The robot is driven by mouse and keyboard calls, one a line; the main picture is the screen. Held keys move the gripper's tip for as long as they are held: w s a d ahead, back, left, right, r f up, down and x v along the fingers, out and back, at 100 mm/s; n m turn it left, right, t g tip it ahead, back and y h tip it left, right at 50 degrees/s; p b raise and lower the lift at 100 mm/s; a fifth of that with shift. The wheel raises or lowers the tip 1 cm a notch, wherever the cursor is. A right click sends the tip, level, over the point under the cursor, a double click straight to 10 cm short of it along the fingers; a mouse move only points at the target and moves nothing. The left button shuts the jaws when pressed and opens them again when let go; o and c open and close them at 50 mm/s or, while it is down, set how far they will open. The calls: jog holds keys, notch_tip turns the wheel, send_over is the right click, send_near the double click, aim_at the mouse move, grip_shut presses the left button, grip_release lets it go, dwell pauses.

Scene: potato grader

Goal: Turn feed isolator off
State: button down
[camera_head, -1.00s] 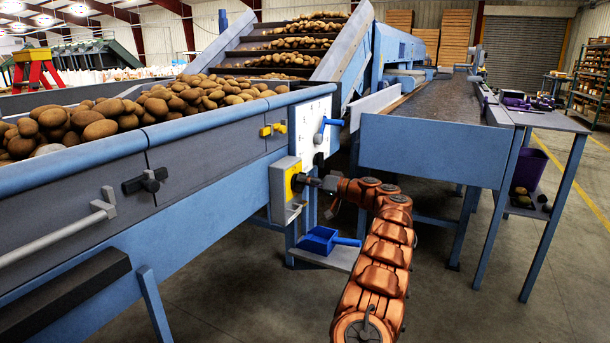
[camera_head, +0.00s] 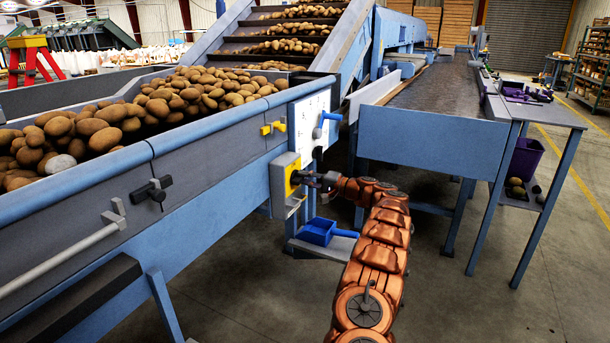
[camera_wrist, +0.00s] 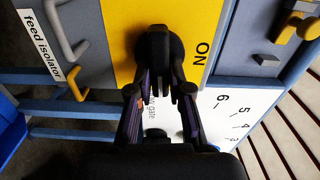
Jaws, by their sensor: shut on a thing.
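The feed isolator is a grey box with a yellow plate (camera_head: 291,172) on the side of the blue potato hopper. In the wrist view its yellow plate (camera_wrist: 118,62) carries a black rotary knob (camera_wrist: 157,45) and the word ON to the right, with a "feed isolator" label (camera_wrist: 41,45) at the upper left. My gripper (camera_head: 305,178) reaches the knob from the right. In the wrist view my gripper's fingers (camera_wrist: 160,88) are shut on the knob, one on either side. The fingers partly hide the knob and lettering below it.
A white numbered plate (camera_head: 311,130) with a blue lever (camera_head: 328,117) is just above the isolator. A blue scoop (camera_head: 318,231) lies on a small shelf below. Potatoes (camera_head: 90,128) fill the hopper. A conveyor table (camera_head: 430,140) stands to the right, with open floor in front.

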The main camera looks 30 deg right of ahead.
jog(key=shift+f+m, duration=0.1)
jog(key=shift+m, duration=0.5)
jog(key=c, duration=1.1)
grip_release()
jog(key=v, duration=1.2)
